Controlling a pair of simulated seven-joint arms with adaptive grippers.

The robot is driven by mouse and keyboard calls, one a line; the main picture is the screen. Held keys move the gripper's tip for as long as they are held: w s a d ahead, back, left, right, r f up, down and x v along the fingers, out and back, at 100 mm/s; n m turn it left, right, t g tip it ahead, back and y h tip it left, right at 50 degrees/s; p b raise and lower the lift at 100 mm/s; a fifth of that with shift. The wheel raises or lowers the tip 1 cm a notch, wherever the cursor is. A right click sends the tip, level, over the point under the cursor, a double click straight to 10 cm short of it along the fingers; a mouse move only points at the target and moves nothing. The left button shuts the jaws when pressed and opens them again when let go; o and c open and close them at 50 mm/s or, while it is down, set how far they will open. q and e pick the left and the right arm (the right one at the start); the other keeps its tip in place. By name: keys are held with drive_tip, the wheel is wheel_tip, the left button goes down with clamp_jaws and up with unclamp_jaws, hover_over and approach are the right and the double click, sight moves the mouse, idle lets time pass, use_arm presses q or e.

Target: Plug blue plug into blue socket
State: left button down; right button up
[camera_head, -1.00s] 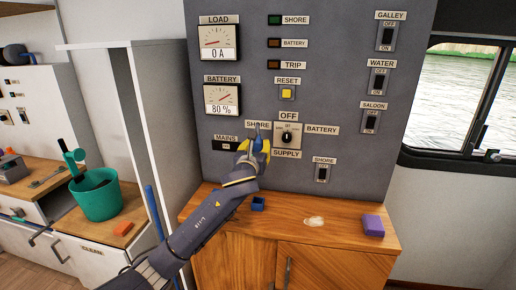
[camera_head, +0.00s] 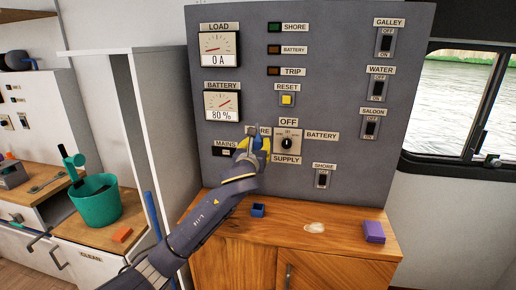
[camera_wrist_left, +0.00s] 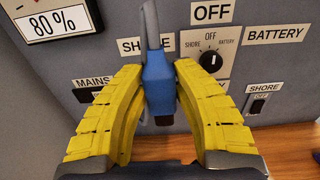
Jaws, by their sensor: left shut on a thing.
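My left gripper (camera_head: 253,145) is shut on a blue plug (camera_wrist_left: 158,85) in front of the grey switch panel. In the left wrist view, the plug is upright between the yellow fingers (camera_wrist_left: 158,72), with a grey lead or stem rising from its top. A small blue box-like piece with a dark opening (camera_head: 258,210), possibly the blue socket, sits on the wooden counter below the gripper. The plug and this piece are apart. My right gripper is not in view.
The panel (camera_head: 345,100) carries switches, gauges and a rotary knob (camera_head: 286,142) just right of the gripper. A purple block (camera_head: 373,232) and a pale patch (camera_head: 314,227) lie on the counter (camera_head: 330,245). A green pot (camera_head: 96,203) and an orange block (camera_head: 121,235) are at left.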

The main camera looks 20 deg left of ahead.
use_arm(q)
drive_tip(key=shift+r, duration=1.25)
drive_tip(key=shift+r, duration=0.1)
